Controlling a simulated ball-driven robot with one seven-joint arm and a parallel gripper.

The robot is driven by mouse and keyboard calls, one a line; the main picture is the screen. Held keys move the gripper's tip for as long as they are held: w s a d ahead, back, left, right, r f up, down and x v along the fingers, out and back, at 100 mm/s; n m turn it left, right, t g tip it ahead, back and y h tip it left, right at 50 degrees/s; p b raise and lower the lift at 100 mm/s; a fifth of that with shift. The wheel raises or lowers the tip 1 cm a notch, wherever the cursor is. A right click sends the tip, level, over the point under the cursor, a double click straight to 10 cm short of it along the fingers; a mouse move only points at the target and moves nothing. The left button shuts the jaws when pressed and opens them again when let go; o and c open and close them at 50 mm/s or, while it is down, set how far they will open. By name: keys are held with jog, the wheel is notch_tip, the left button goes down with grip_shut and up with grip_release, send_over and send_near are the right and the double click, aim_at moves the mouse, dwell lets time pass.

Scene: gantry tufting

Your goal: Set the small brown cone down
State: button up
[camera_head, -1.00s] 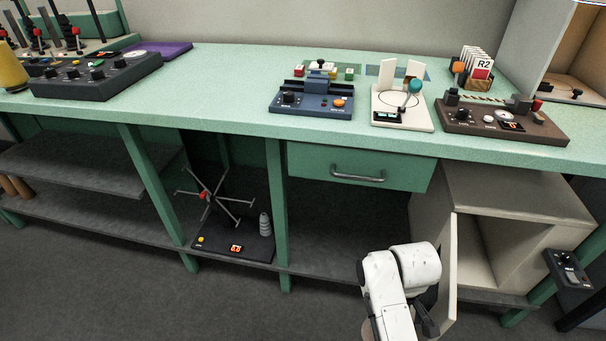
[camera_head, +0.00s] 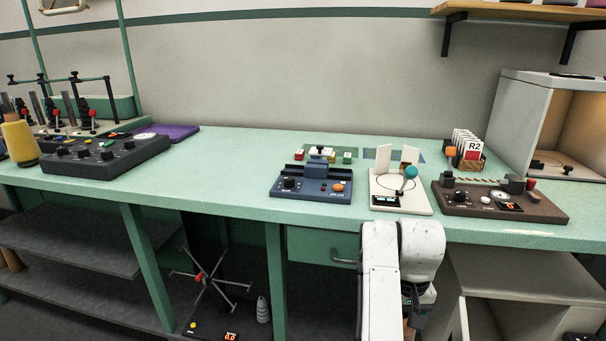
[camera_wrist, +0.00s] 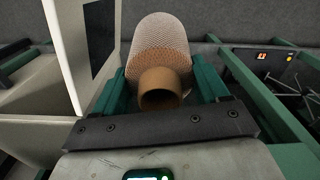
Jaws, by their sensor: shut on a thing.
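The small brown cone (camera_wrist: 160,45) fills the top middle of the wrist view. It has a pale tan, textured wound body, and its brown hollow tube end faces the camera. My gripper (camera_wrist: 163,85) is shut on it, with one green finger on each side. The grey floor shows beyond the cone. In the head view my gripper (camera_head: 416,312) hangs low in front of the bench, below the drawer and beside the open cabinet. Most of the cone is hidden there behind my arm.
The green bench top (camera_head: 232,180) has clear room left of the blue device (camera_head: 312,190). A cream device (camera_head: 400,200) and brown device (camera_head: 500,203) stand to the right. Below are a grey shelf (camera_head: 70,235), a drawer (camera_head: 310,243) and an open cabinet (camera_head: 530,268).

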jog(key=shift+a, duration=0.1)
jog(key=s+d+p, duration=0.1)
jog(key=p, duration=0.1)
jog(key=s+d+r+p, duration=0.1)
jog(key=p, duration=0.1)
jog(key=shift+d, duration=0.4)
jog(key=s+a+p, duration=0.2)
jog(key=s+p, duration=1)
jog(key=s, duration=0.1)
jog(key=shift+s+a+f+p, duration=0.2)
jog(key=shift+a+f+p, duration=0.15)
